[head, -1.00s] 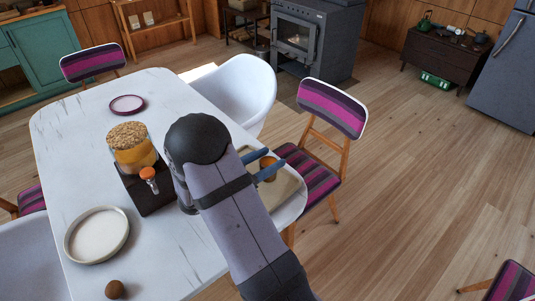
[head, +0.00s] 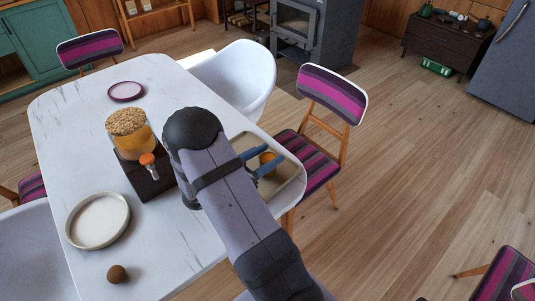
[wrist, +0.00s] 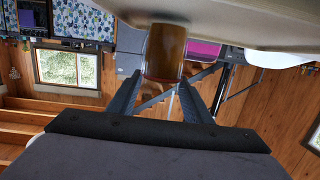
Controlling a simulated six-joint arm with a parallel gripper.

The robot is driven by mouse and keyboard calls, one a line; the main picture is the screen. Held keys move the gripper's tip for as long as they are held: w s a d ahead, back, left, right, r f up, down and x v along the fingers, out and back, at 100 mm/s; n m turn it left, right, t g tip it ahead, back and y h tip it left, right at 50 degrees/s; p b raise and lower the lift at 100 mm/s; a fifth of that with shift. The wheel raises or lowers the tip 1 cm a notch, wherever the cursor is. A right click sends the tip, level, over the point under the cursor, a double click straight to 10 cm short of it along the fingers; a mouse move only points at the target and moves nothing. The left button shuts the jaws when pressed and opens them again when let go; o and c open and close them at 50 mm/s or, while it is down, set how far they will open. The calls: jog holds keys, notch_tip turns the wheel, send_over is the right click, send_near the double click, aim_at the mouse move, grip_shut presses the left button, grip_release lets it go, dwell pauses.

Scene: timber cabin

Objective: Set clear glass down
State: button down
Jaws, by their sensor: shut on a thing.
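My gripper (head: 262,163) is shut on a glass (head: 267,158) that looks amber-brown, with its fingers on either side of it. The glass is over the tan tray (head: 291,187) at the table's right end. In the wrist view, which is upside down, the glass (wrist: 166,52) stands between the two dark fingers (wrist: 163,92), its far end close to the pale surface. I cannot tell whether it touches that surface. My arm hides the left part of the tray.
A drink dispenser (head: 128,144) with orange liquid stands on a dark base left of my arm. A white plate (head: 98,220), a brown ball (head: 117,274) and a purple-rimmed plate (head: 126,91) are on the marble table (head: 70,140). A striped chair (head: 333,93) stands close beside the tray.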

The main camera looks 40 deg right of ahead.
jog(key=shift+f, duration=0.15)
jog(key=c, duration=0.9)
grip_release()
jog(key=shift+r, duration=0.25)
jog(key=shift+a, duration=0.4)
jog(key=a, duration=0.3)
jog(key=a+r+b, duration=0.1)
jog(key=a, duration=0.7)
jog(key=shift+s+r, duration=0.35)
jog(key=shift+s, duration=0.05)
